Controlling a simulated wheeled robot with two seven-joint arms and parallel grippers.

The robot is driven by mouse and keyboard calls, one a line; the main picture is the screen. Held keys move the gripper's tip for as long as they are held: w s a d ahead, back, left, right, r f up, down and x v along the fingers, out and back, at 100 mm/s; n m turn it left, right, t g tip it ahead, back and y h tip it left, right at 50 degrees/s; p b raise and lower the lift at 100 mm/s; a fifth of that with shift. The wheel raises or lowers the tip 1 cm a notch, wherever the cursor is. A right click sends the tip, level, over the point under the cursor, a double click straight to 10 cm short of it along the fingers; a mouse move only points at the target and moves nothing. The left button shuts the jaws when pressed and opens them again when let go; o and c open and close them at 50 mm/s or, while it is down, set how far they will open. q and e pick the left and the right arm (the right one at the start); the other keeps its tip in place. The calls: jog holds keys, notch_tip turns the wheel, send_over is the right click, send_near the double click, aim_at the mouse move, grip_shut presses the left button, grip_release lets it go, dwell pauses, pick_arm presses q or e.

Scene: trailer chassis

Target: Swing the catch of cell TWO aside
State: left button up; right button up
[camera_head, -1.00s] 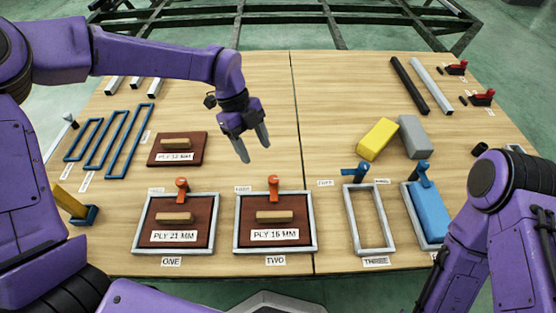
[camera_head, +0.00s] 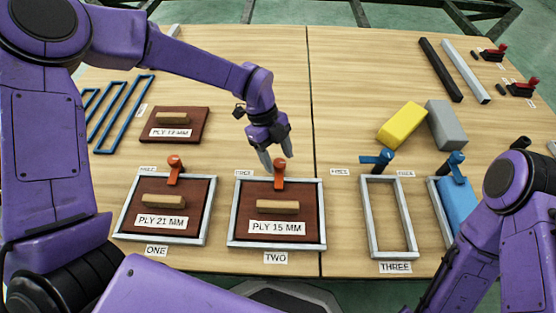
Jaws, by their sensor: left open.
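Cell TWO (camera_head: 234,238) is a grey frame around a dark red plate (camera_head: 256,191) with a wooden bar handle and a label reading PLY 15 MM. Its orange catch (camera_head: 280,176) is at the middle of the far edge, its arm pointing toward me over the plate's edge. A FREE label lies left of the catch. My left gripper (camera_head: 277,164) is open, pointing down around or just behind the catch; I cannot tell whether the fingers touch it. My right gripper is outside the view; only my right arm shows.
Cell ONE (camera_head: 121,213) at left holds a PLY 21 MM plate under an orange catch (camera_head: 174,170). Cell THREE (camera_head: 371,220) is empty, its blue catch (camera_head: 378,159) turned sideways. Yellow (camera_head: 402,125) and grey (camera_head: 446,125) blocks lie behind it. A PLY 12 MM plate (camera_head: 190,117) lies at left.

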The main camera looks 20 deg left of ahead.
pick_arm(q)
jog(key=shift+d+f, duration=0.15)
jog(key=shift+f, duration=0.25)
jog(key=shift+s, duration=0.1)
jog(key=c, duration=1)
jog(key=shift+r, duration=0.1)
